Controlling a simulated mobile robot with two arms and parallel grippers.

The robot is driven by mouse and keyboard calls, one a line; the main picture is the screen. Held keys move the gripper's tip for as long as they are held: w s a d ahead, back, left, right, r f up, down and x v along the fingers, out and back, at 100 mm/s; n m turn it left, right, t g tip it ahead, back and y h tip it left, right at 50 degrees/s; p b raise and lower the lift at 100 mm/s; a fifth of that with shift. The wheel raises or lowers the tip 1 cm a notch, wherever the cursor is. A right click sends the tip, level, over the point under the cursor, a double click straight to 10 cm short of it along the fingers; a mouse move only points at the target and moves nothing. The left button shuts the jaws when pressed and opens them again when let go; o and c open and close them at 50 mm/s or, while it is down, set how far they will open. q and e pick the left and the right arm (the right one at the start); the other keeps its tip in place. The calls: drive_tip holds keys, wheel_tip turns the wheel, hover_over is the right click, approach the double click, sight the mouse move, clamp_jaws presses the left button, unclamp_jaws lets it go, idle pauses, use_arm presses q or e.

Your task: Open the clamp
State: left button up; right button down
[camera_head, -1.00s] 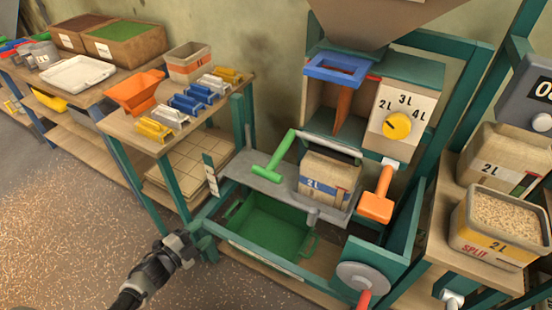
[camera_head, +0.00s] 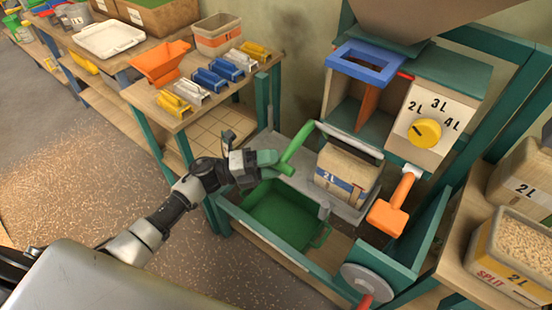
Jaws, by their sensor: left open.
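The clamp has a green T-shaped handle (camera_head: 298,146) and a grey bar (camera_head: 350,141) that runs across the top of a beige 2L bucket (camera_head: 345,170). The bucket stands on a grey shelf (camera_head: 296,177) of the machine. My left gripper (camera_head: 246,163) is open at the left end of the handle's green crosspiece. Its fingers are very close to the crosspiece; I cannot tell whether they touch it. My right gripper is not in view.
A green bin (camera_head: 283,217) sits below the shelf. An orange handle (camera_head: 390,207) and a yellow dial (camera_head: 425,132) are to the right. A grain-filled bucket (camera_head: 517,250) stands at the lower right.

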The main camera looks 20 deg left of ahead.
use_arm(q)
drive_tip(key=shift+w+d+r, duration=0.1)
drive_tip(key=shift+w+d, duration=0.15)
drive_tip(key=shift+d, duration=0.25)
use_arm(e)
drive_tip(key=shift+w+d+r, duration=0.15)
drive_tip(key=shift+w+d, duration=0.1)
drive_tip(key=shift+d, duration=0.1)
